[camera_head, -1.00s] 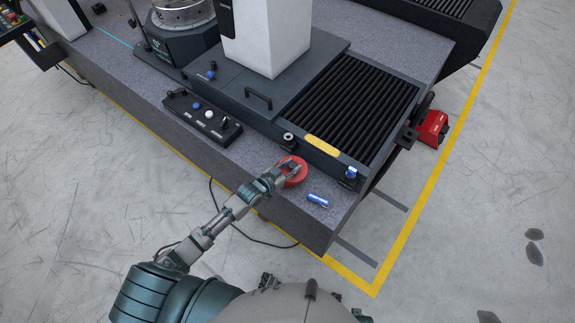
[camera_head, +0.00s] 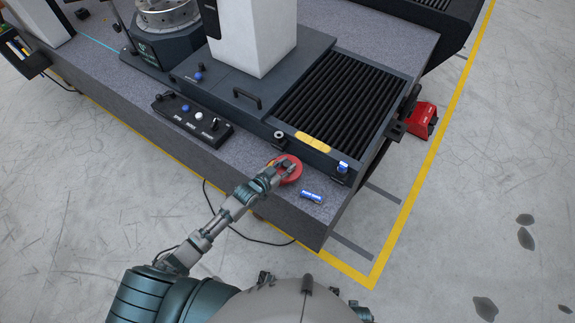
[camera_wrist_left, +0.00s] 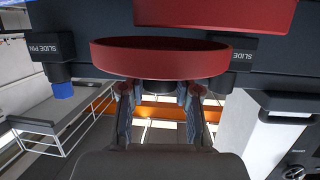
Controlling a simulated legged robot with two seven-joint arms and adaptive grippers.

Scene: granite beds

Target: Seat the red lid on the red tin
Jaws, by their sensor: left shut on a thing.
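My left gripper (camera_head: 281,167) is over the round red shape on the granite edge. In the head view the red lid and tin blend into one patch, so the gap between them cannot be judged. In the left wrist view, the shallow red lid (camera_wrist_left: 170,62) is held by its dark knob (camera_wrist_left: 158,87) between the fingertips. The red tin (camera_wrist_left: 215,12) shows at the top edge, beyond the lid and to its right, partly cut off. A narrow dark strip shows between them; whether they touch is unclear. My right gripper is not in view.
A blue-and-white cylinder (camera_head: 312,196) lies right of the red tin. A dark machine base with a ribbed cover (camera_head: 335,98) and a yellow plate (camera_head: 313,142) stands behind. A control box (camera_head: 192,117) is at left. The granite front edge is close.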

